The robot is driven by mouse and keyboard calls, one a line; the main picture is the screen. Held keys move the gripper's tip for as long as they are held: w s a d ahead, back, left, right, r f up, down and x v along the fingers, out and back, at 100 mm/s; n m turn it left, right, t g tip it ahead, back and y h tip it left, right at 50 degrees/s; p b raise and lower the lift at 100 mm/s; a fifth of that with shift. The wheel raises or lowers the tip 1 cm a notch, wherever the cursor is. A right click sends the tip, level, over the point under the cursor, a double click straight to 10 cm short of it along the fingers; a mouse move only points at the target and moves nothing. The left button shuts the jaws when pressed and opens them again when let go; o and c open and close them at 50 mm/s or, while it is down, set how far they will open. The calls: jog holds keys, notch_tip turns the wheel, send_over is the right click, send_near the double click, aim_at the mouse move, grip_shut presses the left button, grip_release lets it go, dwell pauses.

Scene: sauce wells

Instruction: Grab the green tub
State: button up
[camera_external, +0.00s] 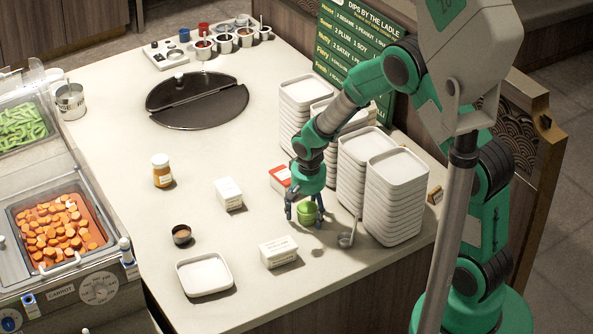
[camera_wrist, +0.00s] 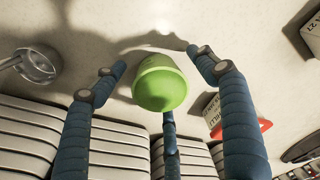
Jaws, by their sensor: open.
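The green tub (camera_external: 307,211) stands on the pale counter, in front of the stacks of white plates. In the wrist view the green tub (camera_wrist: 160,82) is in the middle, between the blue fingers. My gripper (camera_external: 303,212) is right over the tub and points down, with its fingers around it. In the wrist view my gripper (camera_wrist: 158,75) is open, with one finger on the left, one on the right and one below the tub. Gaps show between the side fingers and the tub. Whether the lower finger touches the tub I cannot tell.
Tall stacks of white plates (camera_external: 395,190) stand close behind and right. A metal ladle (camera_external: 345,239) lies to the right. A red-and-white box (camera_external: 279,178) is just left, and white boxes (camera_external: 279,252) are nearby. A square plate (camera_external: 204,274) lies front left.

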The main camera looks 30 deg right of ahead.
aim_at(307, 204)
jog(key=c, duration=1.3)
jog(key=shift+r+p, duration=1.2)
jog(key=shift+r, duration=3.85)
